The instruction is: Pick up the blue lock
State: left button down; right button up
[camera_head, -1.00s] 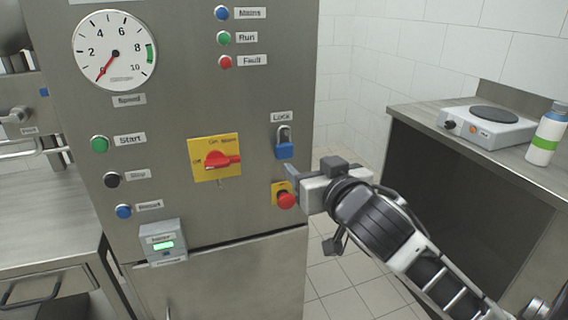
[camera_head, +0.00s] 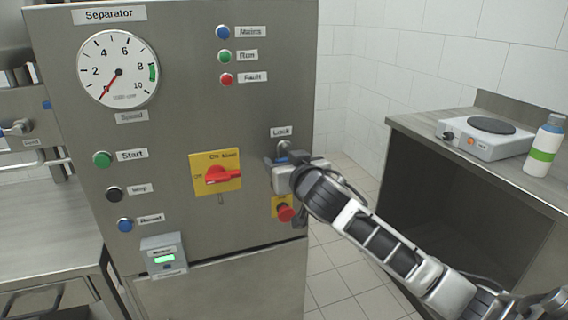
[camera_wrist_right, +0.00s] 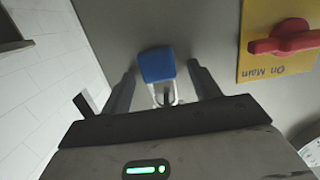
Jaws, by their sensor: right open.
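The blue lock (camera_wrist_right: 157,65) hangs on the grey cabinet front under the "Lock" label (camera_head: 281,132). In the right wrist view its blue body and metal shackle (camera_wrist_right: 165,96) show between the two fingers. My right gripper (camera_wrist_right: 162,82) is open, with one finger on either side of the lock and a gap to each. In the head view my right gripper (camera_head: 276,162) is in front of the lock and hides most of it; a bit of the shackle (camera_head: 283,147) shows above. My left gripper is not in view.
A red emergency button (camera_head: 285,213) sits just below the right gripper. The yellow plate with a red rotary switch (camera_head: 222,175) is close to its left. A counter with a hot plate (camera_head: 487,132) and a bottle (camera_head: 545,145) stands at right.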

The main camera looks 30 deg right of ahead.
jog(key=c, duration=1.2)
jog(key=shift+r, duration=0.1)
